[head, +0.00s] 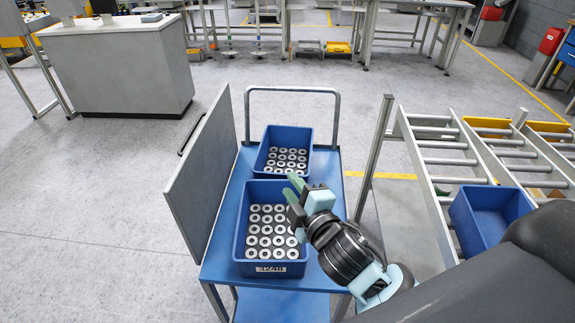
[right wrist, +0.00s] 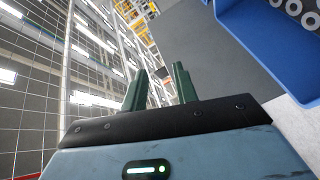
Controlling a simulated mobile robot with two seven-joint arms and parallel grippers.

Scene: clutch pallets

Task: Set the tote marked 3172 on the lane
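Two blue totes filled with grey rings stand on a blue cart. The front tote (head: 272,269) has a white marking on its near wall that I cannot read reliably. The rear tote (head: 265,161) shows no readable marking. My right gripper (head: 293,188) is over the right rim area of the front tote, with green fingers apart and nothing between them. The fingers (right wrist: 160,88) also show apart in the right wrist view, with part of a blue tote (right wrist: 262,45) beside them. The roller lane (head: 446,161) is at the right. My left gripper is out of view.
An empty-looking blue tote (head: 490,213) sits on the rollers, partly hidden by my arm. The cart (head: 222,250) has a grey side panel (head: 205,170) at left and a rear handle (head: 292,90). A lane post (head: 375,150) stands between cart and rollers. Floor at left is clear.

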